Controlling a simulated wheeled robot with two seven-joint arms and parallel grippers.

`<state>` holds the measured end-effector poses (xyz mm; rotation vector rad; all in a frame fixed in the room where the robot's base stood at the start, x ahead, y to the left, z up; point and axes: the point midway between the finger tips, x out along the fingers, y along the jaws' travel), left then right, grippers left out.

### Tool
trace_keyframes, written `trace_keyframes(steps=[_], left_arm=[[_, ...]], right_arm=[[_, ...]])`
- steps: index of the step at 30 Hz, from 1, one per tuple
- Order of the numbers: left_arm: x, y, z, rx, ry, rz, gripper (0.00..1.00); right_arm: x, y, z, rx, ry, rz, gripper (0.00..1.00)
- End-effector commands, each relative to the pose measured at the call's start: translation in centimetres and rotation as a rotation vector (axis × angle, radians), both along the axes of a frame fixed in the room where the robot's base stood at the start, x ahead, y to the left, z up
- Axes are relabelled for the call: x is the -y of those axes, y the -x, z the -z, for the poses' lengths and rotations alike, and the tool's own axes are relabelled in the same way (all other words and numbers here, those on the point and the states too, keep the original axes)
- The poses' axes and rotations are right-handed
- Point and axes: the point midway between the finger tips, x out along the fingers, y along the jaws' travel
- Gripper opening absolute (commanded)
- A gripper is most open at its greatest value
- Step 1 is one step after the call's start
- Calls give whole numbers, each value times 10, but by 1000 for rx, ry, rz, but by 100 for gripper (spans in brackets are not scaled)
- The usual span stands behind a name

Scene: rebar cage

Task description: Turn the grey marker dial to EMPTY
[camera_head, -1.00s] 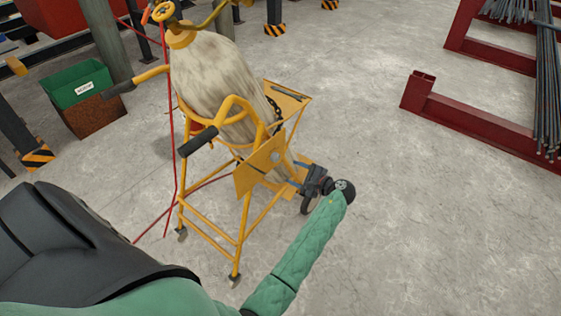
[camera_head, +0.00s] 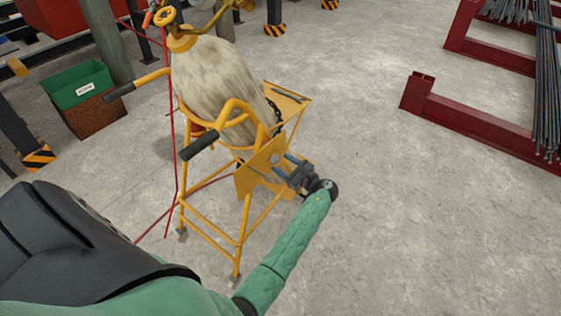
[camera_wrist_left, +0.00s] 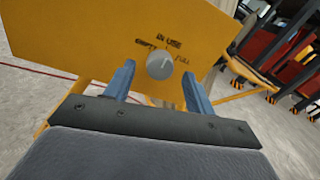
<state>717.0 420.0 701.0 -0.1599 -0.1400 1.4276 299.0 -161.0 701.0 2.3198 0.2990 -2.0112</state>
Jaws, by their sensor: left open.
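The grey marker dial (camera_wrist_left: 160,66) is a round knob on a yellow plate (camera_wrist_left: 110,30) in the left wrist view. Its light pointer line points up, toward the IN USE label; EMPTY is at its left and FULL at its right. My left gripper (camera_wrist_left: 160,82) is open, with one blue finger on each side of the dial in the picture. I cannot tell whether either finger touches it. In the head view the left gripper (camera_head: 278,164) is at the right side of the yellow plate (camera_head: 258,168), and the dial is hard to make out there. My right gripper is not in view.
A green bin (camera_head: 78,85) stands at the left, and red steel racks (camera_head: 480,125) at the right.

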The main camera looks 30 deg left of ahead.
Motion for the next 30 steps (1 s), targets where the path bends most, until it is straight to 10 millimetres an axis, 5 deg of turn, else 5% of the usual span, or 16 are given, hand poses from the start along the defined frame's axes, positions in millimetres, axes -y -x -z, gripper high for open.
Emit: trace_keyframes(steps=[12,20,30], left_arm=[[-18,-2,0,1,2,0,55],[-18,-2,0,1,2,0,10],[-18,-2,2,46,4,0,10]], right_arm=[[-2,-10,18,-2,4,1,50],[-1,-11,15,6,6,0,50],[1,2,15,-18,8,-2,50]])
